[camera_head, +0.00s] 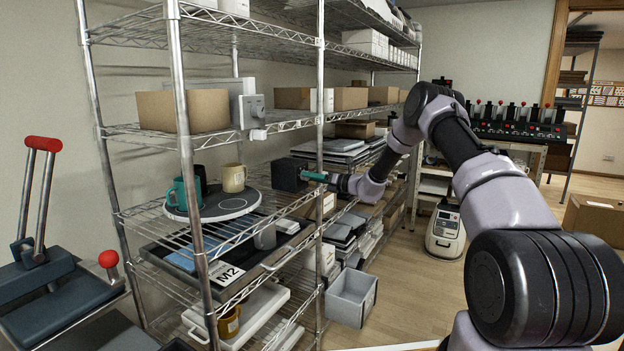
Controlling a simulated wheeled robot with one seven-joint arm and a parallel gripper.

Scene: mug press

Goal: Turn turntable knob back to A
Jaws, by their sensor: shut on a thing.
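The turntable (222,205) is a dark round plate on the middle wire shelf. A teal mug (180,194) and a cream mug (233,178) stand upright on it, with a dark mug (201,176) partly hidden behind. A black box (287,175) sits to the right of the turntable. My gripper (316,177) reaches in from the right and is shut at the box's right face, where the turntable knob would be. The knob is hidden by my gripper and too small to make out. No letter marks can be read.
The shelf post (320,130) stands close to my gripper. A red-handled press (42,215) is at the left. Open floor (400,275) lies right of the shelf.

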